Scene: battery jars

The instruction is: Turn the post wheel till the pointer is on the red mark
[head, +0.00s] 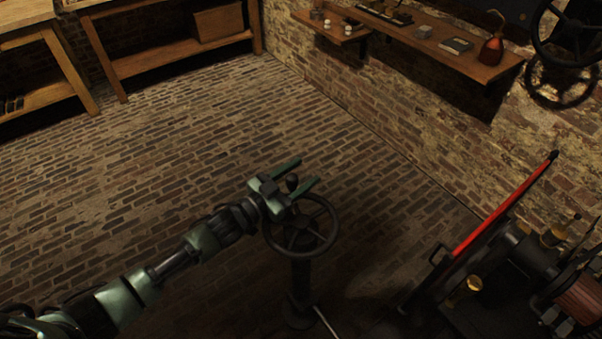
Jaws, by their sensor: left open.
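The post wheel (325,245) is a dark spoked handwheel on top of a dark post (302,280) standing on the brick floor. A small round knob (292,181) shows at the wheel's far side. My left gripper (308,171) is over that far side of the wheel, its two green fingers open. The knob appears between the fingers; I cannot tell whether either finger touches it. The gripper hides part of the rim at the upper left. I cannot make out the pointer or the red mark. My right gripper is not in view.
A machine (520,265) with a long red bar (500,210) stands to the right of the post. A pale rod (326,322) lies near the post's foot. A wall shelf (480,65) and wooden benches (180,55) are farther back. The floor left of the post is clear.

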